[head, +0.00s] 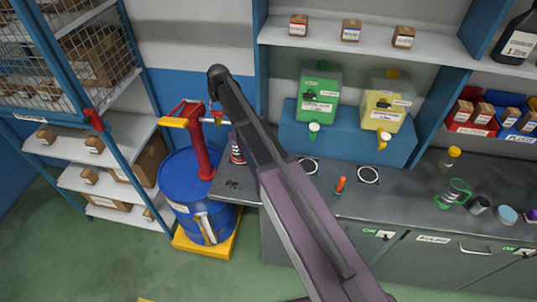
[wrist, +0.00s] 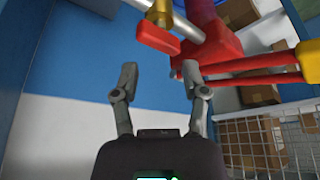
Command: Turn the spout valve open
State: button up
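A red pump (head: 199,135) stands on a blue drum (head: 196,190) at the left in the head view. Its spout (head: 219,119) points right towards the bench. In the wrist view, a brass fitting (wrist: 160,13) sits on the pale spout pipe, with a red valve lever (wrist: 157,37) beside it. My gripper (wrist: 159,75) is open and empty, its fingers spread apart. The lever lies beyond the fingertips, with a visible gap in the picture; the depth is hard to judge. In the head view my dark arm reaches up to the pump, and the fingers are hard to make out.
A red bar with a yellow end (wrist: 309,60) crosses the right of the wrist view. A mesh cage (head: 95,60) and shelves stand left of the drum. The bench (head: 240,180) is at the right, with green (head: 319,95) and yellow (head: 384,105) containers on a blue stand.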

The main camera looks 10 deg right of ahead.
jog(key=shift+p+v, duration=3.9)
jog(key=shift+v, duration=0.6)
jog(key=s+d+f+m+g+h+b, duration=0.1)
jog(key=s+d+f+m+g+b, duration=0.1)
jog(key=s+d+f+b, duration=1.3)
jog(key=shift+s+d+f+m+g+b, duration=0.35)
jog(key=shift+s+f+b, duration=0.6)
jog(key=shift+s+f, duration=0.9)
jog(key=shift+s+r, duration=0.25)
jog(key=shift+r, duration=0.1)
jog(key=shift+a, duration=0.1)
jog(key=s+d+f+m+g+b, duration=0.1)
jog(key=s+d+f+b, duration=0.4)
jog(key=s+f+b, duration=0.3)
jog(key=shift+s+d+f+h+b, duration=0.3)
jog(key=shift+s+f+b, duration=0.15)
jog(key=shift+s, duration=1.2)
